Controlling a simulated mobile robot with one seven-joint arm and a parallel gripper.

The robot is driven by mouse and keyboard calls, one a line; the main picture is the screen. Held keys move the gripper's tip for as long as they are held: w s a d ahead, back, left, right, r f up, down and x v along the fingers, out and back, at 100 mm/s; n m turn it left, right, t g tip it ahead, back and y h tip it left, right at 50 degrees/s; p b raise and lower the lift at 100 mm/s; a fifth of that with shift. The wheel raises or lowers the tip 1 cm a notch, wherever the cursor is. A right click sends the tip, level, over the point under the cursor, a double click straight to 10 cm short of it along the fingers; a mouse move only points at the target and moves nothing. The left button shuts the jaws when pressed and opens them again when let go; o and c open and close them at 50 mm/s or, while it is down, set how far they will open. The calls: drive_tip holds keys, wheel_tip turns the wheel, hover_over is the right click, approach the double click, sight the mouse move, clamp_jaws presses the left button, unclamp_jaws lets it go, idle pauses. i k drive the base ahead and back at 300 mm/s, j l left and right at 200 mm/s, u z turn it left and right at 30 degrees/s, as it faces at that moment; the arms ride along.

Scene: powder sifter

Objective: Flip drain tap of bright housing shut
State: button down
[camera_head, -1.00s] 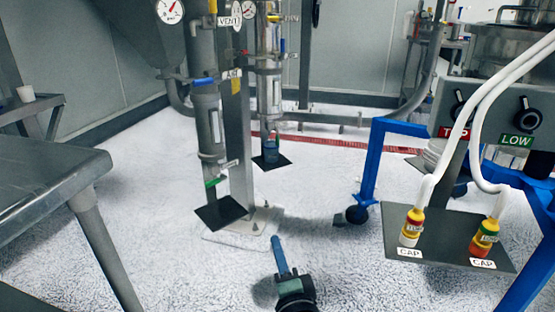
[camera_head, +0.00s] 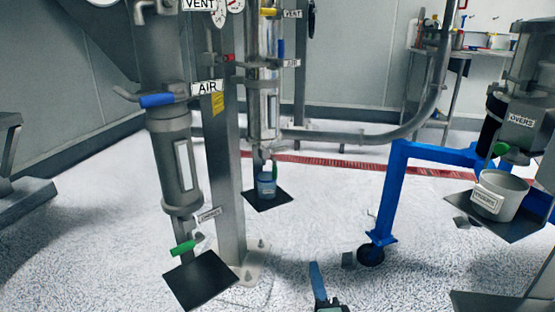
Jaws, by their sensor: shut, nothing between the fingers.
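The bright housing (camera_head: 262,95) is the shiny cylinder behind the grey post. A duller grey housing (camera_head: 175,155) is nearer, at left, with a green drain handle (camera_head: 184,247) lying crosswise. My gripper (camera_head: 314,268), blue-tipped, is at the bottom edge, shut and empty, well apart from both taps.
A dark plate (camera_head: 203,280) lies under the grey housing. Blue valve handles and gauges are higher up.

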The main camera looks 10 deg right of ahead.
sight(275, 166)
drive_tip(key=i+l, duration=0.1)
drive_tip(key=i, duration=1.05)
